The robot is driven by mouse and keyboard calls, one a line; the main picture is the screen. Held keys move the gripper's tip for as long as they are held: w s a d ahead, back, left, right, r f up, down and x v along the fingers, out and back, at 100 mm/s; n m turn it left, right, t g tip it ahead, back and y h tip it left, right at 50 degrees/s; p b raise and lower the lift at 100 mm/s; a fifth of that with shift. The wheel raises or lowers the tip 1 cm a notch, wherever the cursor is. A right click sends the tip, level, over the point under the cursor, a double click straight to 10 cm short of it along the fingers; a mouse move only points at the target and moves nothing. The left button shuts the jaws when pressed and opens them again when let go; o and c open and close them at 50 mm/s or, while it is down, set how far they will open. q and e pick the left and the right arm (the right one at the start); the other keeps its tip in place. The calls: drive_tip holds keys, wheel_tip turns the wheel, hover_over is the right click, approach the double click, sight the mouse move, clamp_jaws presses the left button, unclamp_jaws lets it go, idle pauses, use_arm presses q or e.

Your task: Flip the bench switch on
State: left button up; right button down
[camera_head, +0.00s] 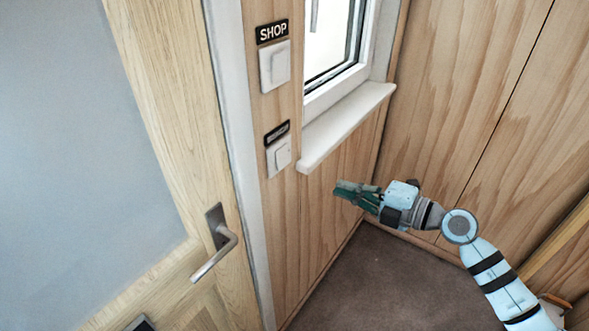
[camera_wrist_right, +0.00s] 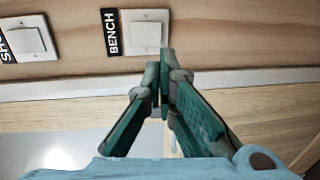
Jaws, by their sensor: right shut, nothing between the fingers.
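The bench switch (camera_head: 282,155) is a white square wall switch with a paler rocker, below the shop switch on the wood-panelled wall. Its black label (camera_head: 277,133) is hard to read in the head view but reads BENCH in the wrist view (camera_wrist_right: 110,32), beside the switch (camera_wrist_right: 146,33). I cannot tell which way its rocker is set. My right gripper (camera_head: 341,189) is shut and empty, to the right of and lower than the switch, apart from it in the head view. In the wrist view its green fingers (camera_wrist_right: 161,66) point towards the switch's lower edge. My left gripper is not in view.
The shop switch (camera_head: 275,66) sits above, under a SHOP label (camera_head: 272,31). A white window sill (camera_head: 346,125) juts out just right of the bench switch. A door with a metal handle (camera_head: 216,246) is at the left. Brown floor (camera_head: 380,280) lies below.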

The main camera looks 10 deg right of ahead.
approach(285, 166)
drive_tip(key=x, duration=0.7)
idle(0.3)
drive_tip(key=shift+w+a+f+t+y+b, duration=0.2)
drive_tip(key=shift+w+a+t+y+b, duration=0.15)
drive_tip(key=shift+b, duration=0.75)
drive_tip(key=shift+s+d, duration=0.1)
